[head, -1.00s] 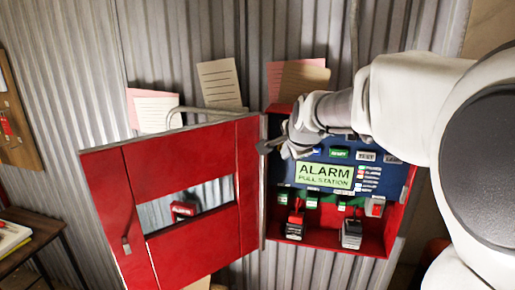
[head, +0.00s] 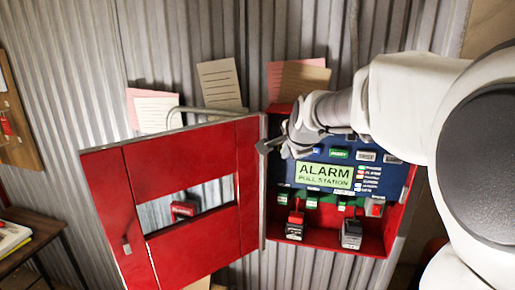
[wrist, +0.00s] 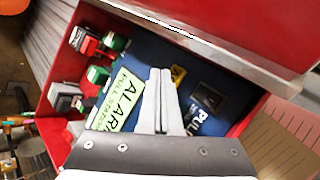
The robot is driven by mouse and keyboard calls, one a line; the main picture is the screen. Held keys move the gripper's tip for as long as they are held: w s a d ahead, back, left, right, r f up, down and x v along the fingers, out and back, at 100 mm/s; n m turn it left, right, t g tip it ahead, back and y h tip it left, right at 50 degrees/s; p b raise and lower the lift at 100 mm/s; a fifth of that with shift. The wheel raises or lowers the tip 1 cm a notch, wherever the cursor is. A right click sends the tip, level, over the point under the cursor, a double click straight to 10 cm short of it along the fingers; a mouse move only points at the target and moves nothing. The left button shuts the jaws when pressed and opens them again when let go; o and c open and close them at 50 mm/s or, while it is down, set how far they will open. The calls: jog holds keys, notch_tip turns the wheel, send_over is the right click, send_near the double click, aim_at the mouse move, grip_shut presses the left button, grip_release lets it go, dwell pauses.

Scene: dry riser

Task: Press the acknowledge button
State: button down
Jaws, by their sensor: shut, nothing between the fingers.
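The blue panel (head: 378,180) sits inside the open red alarm box and carries a lit green display reading ALARM PULL STATION (head: 324,175). Along its top are a small blue button (head: 317,151), a green button (head: 339,154) and grey buttons (head: 365,156). I cannot read which one is acknowledge. In the wrist view a yellow button (wrist: 178,74) and a dark square button (wrist: 207,97) lie beside my fingers. My gripper (wrist: 160,70) is shut and empty, its tips over the panel near the display. I cannot tell whether they touch it. My arm hides the panel's upper left in the head view.
The red door (head: 195,205) stands open to the left. Below the panel are switches with a red handle (head: 296,217) and a grey handle (head: 351,232). Papers (head: 220,85) hang behind.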

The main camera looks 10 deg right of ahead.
jog(key=shift+w+d, duration=0.1)
jog(key=shift+w, duration=0.25)
jog(key=shift+w+d, duration=0.25)
jog(key=shift+w, duration=0.2)
dwell(0.7)
dwell(0.3)
jog(key=shift+s+a, duration=0.4)
jog(key=shift+s, duration=0.45)
jog(key=shift+s+a+b, duration=0.15)
jog(key=shift+s+a, duration=0.15)
jog(key=shift+s, duration=0.5)
jog(key=shift+s+a+b, duration=0.15)
jog(key=shift+s+a, duration=0.2)
jog(key=shift+s, duration=0.4)
jog(key=shift+s+a+b, duration=0.15)
jog(key=shift+s+a, duration=0.15)
jog(key=shift+s, duration=0.5)
